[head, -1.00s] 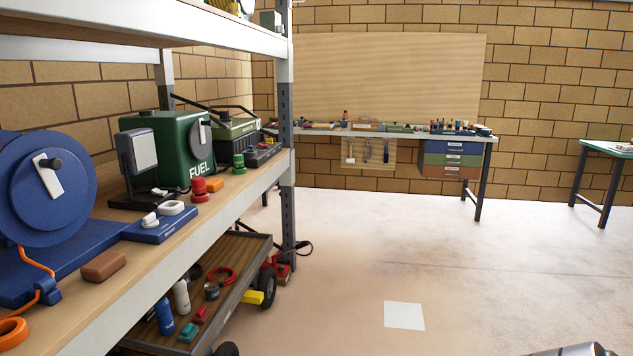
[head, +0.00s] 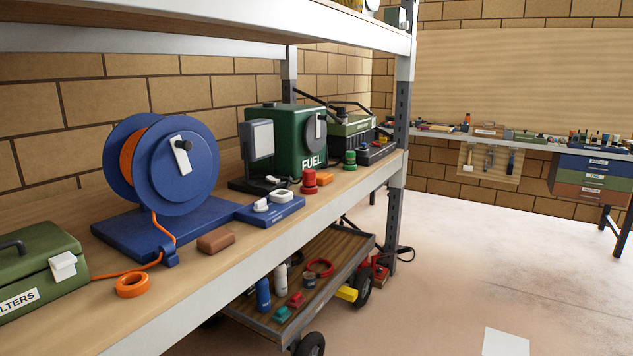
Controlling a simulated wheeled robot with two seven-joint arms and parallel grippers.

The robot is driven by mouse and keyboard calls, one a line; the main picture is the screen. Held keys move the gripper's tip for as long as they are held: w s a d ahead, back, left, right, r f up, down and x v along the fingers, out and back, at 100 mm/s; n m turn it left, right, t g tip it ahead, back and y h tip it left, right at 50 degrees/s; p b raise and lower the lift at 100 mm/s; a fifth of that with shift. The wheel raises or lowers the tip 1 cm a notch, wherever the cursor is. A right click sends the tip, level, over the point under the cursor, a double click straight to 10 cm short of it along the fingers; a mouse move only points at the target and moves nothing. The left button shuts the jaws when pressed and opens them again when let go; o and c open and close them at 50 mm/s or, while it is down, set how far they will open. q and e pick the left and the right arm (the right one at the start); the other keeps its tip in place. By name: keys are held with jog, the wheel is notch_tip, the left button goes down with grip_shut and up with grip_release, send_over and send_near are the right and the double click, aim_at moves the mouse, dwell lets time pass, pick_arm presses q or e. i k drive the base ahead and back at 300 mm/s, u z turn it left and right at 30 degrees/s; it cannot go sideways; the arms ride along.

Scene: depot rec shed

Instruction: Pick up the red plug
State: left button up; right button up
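A red stepped, round piece that looks like the red plug (head: 309,182) stands upright on the wooden middle shelf (head: 215,262). It is in front of the green FUEL can (head: 290,140), near the shelf's front edge. A similar green piece (head: 349,160) stands farther right. A small red item (head: 296,299) lies on the cart below; its kind is too small to tell. Neither of my grippers is in the head view.
A blue cable reel (head: 190,170) stands left. An upper shelf (head: 330,28) overhangs.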

aim_at(309, 178)
jog(key=z, duration=0.35)
jog(key=i, duration=1.75)
jog(key=u, duration=0.75)
jog(key=i, duration=0.25)
jog(key=u, duration=0.25)
